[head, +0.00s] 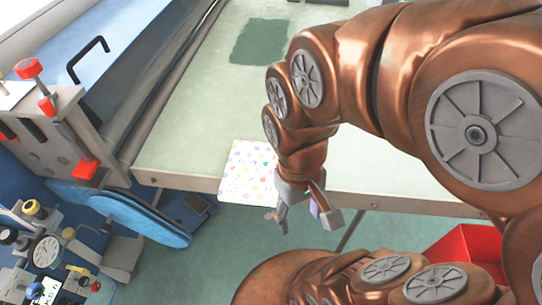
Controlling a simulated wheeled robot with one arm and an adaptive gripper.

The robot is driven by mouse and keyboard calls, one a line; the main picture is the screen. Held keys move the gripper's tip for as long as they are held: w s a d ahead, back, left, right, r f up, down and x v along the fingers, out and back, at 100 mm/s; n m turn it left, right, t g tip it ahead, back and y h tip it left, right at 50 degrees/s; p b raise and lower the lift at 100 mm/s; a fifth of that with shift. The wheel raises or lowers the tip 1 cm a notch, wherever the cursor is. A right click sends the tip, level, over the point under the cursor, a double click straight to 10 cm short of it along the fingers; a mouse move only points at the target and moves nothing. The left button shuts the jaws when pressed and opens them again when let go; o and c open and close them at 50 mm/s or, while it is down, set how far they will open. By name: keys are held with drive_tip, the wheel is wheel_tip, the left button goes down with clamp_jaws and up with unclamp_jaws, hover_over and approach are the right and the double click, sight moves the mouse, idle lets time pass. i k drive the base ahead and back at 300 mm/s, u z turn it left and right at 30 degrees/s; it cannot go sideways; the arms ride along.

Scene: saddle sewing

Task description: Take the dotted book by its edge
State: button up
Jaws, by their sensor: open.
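The dotted book (245,175) is white with small coloured dots. It lies flat at the front edge of the pale green table (190,145), and its near end reaches past that edge. My gripper (305,222) is open and empty. It is just right of the book's near end, pointing down in front of the table's edge. My copper arm comes in from the right, and my wrist hides a little of the book's right side. I cannot tell the exact gap between the fingers and the book.
A blue machine with red knobs (88,168) and a gauge (45,252) stands at the left, close to the table. A dark green patch (263,42) marks the far tabletop. A red bin (470,245) is at the lower right. The tabletop left of the book is clear.

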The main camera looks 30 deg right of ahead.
sight(248, 178)
drive_tip(key=z, duration=2)
drive_tip(key=k, duration=1.75)
drive_tip(key=u, duration=2.6)
